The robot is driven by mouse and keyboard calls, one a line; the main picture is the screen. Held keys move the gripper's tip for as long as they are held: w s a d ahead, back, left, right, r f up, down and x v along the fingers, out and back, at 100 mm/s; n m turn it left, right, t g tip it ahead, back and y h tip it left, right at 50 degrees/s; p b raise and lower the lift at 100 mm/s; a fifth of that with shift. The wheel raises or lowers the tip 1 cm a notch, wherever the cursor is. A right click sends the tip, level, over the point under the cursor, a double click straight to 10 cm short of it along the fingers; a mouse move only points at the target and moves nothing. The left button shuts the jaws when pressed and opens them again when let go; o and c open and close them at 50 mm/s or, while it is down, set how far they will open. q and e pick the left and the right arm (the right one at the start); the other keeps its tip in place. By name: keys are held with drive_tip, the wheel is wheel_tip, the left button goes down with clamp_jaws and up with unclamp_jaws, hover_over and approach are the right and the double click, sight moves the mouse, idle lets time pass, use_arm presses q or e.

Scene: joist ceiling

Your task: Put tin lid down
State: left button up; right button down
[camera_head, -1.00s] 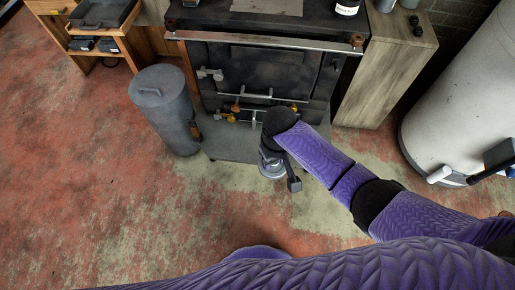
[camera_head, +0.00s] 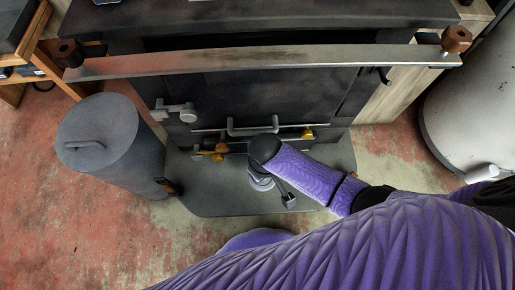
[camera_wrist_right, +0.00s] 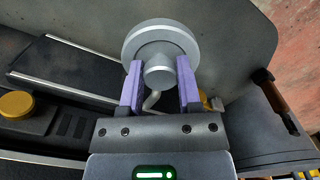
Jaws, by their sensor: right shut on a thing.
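The tin lid, a round grey disc (camera_wrist_right: 186,38) with a short knob, is held by the knob between the purple fingers of my right gripper (camera_wrist_right: 160,68). In the head view my right gripper (camera_head: 262,182) points down in front of the stove, over the grey floor plate (camera_head: 225,200). The lid there is small and partly hidden by the wrist. I cannot tell its height above the plate. My left gripper is not in view.
A dark stove (camera_head: 250,95) with a long metal rail (camera_head: 270,62) and brass-knobbed latches stands ahead. A grey canister (camera_head: 110,140) with a handled top stands at left. A white tank (camera_head: 475,120) is at right. The plate's front is clear.

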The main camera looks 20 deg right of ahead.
sight(264, 182)
drive_tip(key=f+b, duration=0.1)
drive_tip(key=f, duration=0.1)
drive_tip(key=f+b, duration=0.1)
drive_tip(key=f, duration=0.1)
drive_tip(key=f+b, duration=0.2)
drive_tip(key=shift+s, duration=0.3)
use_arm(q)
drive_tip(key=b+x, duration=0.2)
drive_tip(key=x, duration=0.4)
use_arm(e)
wheel_tip(264, 182, down, 2)
drive_tip(key=shift+w+f, duration=0.1)
drive_tip(key=shift+f, duration=0.4)
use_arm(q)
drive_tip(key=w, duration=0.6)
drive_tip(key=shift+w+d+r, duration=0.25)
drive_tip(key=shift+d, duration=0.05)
use_arm(e)
drive_tip(key=shift+r, duration=0.1)
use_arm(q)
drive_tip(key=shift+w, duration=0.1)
use_arm(e)
drive_tip(key=shift+f+b, duration=0.2)
drive_tip(key=shift+b, duration=0.1)
drive_tip(key=shift+c, duration=1.4)
unclamp_jaws()
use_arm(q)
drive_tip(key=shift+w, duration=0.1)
use_arm(e)
drive_tip(key=shift+r, duration=0.1)
